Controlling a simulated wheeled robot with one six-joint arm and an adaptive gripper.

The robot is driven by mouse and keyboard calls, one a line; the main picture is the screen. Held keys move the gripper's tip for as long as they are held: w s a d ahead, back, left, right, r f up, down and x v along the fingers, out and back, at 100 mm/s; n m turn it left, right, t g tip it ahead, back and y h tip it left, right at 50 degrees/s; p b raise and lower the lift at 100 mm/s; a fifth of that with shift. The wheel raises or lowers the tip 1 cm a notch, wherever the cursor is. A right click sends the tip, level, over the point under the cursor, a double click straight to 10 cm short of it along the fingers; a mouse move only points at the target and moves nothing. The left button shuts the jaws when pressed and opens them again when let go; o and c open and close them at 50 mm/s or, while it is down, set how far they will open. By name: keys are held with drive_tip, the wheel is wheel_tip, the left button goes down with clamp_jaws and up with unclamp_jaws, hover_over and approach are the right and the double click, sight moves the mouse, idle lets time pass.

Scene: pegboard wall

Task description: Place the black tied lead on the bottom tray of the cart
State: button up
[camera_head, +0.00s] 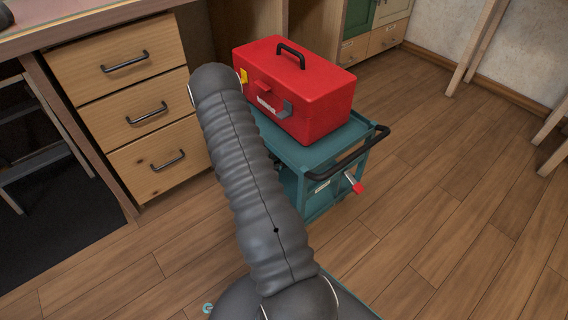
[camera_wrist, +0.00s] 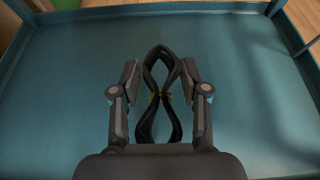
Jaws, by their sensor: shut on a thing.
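The black tied lead (camera_wrist: 161,68) is a bundle of black loops with a yellowish tie at its middle, in the wrist view. My gripper (camera_wrist: 160,80) has a finger on each side of the bundle and is shut on it. Below it is a teal tray (camera_wrist: 70,75) of the cart; I cannot tell whether the lead touches it. In the head view the teal cart (camera_head: 318,205) stands right of the drawers, and my arm hides part of it. My gripper and the lead are hidden in the head view.
A red toolbox (camera_head: 325,95) sits on the cart's top, above the lower level. A black handle (camera_head: 350,155) sticks out at the cart's right end. A wooden drawer unit (camera_head: 130,100) stands to the left.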

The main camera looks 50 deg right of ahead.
drive_tip(key=shift+s+d, duration=0.15)
drive_tip(key=shift+d, duration=1.2)
drive_tip(key=shift+a+f+b, duration=0.1)
drive_tip(key=shift+f+b, duration=0.65)
drive_tip(key=shift+f, duration=1.05)
drive_tip(key=o, duration=1.2)
drive_tip(key=shift+f, duration=0.15)
drive_tip(key=shift+c, duration=0.2)
drive_tip(key=shift+a+r, duration=0.1)
drive_tip(key=shift+r, duration=0.15)
drive_tip(key=p+v, duration=0.1)
drive_tip(key=v, duration=1)
drive_tip(key=shift+a+r, duration=0.15)
drive_tip(key=shift+a, duration=0.2)
